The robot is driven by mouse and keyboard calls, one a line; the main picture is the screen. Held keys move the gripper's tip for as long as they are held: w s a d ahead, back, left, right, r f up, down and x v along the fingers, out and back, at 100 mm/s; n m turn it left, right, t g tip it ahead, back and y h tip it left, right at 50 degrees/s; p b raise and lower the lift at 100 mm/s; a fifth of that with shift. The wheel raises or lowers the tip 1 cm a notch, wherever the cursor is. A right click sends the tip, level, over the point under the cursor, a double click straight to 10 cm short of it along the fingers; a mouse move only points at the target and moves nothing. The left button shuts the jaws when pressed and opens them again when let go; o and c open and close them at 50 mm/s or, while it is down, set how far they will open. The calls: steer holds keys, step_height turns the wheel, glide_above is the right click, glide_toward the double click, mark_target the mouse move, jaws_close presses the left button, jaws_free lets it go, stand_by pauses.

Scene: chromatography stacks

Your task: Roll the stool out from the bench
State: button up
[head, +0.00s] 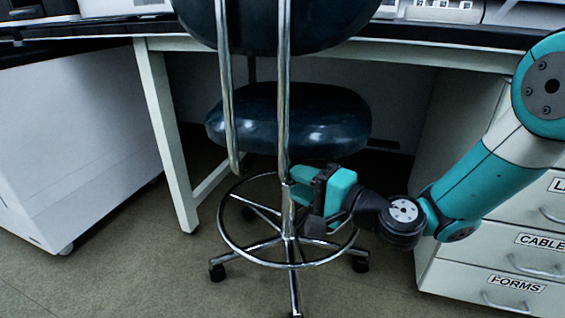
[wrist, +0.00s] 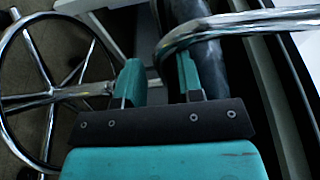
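The stool stands at the bench with its dark seat (head: 270,137) under the worktop. Its dark backrest (head: 300,30) is in front of the bench edge, on chrome bars. Below are a chrome column (head: 289,215), a foot ring (head: 250,259) and a castor base. My gripper (head: 298,184) is below the seat, right beside the column and the lower end of a backrest bar. In the wrist view my gripper's fingers (wrist: 158,78) are apart, with a curved chrome bar (wrist: 235,25) close by the right finger. Whether they touch the stool is unclear.
The bench (head: 420,50) spans the back, with a pale leg frame (head: 165,130) left of the stool. A white cabinet (head: 75,135) stands at the left and a drawer unit (head: 490,255) at the right. Open floor (head: 150,285) shows in front.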

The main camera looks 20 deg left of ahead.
steer(key=shift+x, duration=2.25)
jaws_close()
